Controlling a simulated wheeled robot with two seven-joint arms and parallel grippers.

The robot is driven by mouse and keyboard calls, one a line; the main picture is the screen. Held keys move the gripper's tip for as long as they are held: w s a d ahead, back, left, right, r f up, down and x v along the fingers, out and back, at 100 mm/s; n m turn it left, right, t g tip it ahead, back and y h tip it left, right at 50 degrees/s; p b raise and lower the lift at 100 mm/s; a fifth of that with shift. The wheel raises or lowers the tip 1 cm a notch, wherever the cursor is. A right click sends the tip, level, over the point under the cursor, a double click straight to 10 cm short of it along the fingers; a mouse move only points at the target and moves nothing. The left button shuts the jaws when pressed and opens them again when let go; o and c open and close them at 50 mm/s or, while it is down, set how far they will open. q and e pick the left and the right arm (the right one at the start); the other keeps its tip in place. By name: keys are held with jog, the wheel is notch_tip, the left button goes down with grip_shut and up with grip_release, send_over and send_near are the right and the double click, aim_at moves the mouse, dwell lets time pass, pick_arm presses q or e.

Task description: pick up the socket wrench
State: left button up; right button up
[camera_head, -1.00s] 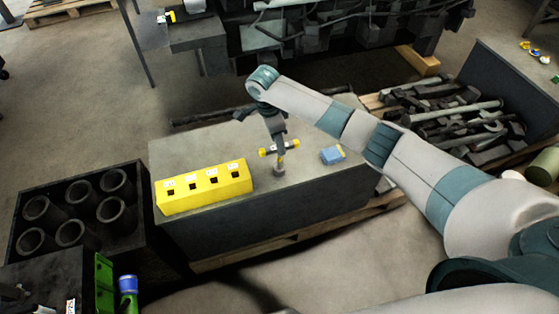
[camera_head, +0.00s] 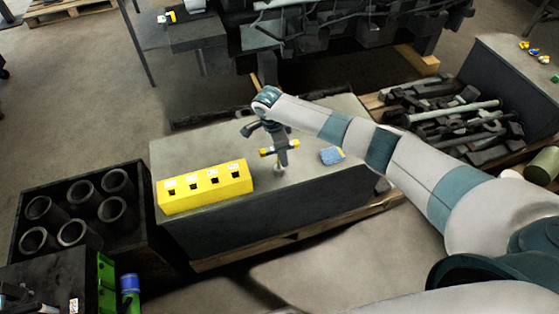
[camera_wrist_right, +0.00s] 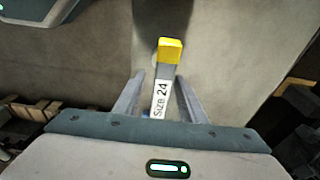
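The socket wrench (camera_head: 265,152) has a crossbar with yellow ends and stands upright on the grey bench block (camera_head: 325,186). Its round foot shows just below my gripper. My right gripper (camera_head: 281,157) has come down over the crossbar and hides its middle. In the right wrist view, one arm of the socket wrench (camera_wrist_right: 162,93), labelled "Size 24" with a yellow tip, lies between the fingers of my right gripper (camera_wrist_right: 160,77). The fingers are apart, with a clear gap on the left and a narrow one on the right. My left gripper is out of view.
A yellow block with square holes (camera_head: 205,189) stands left of the wrench. A black crate of cylinders (camera_head: 140,232) is at the left, and a pallet of metal parts (camera_head: 450,115) at the right.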

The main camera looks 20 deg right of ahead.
jog(key=shift+f, duration=0.4)
jog(key=shift+c, duration=0.4)
grip_shut()
jog(key=shift+w+r, duration=0.1)
jog(key=shift+r, duration=0.05)
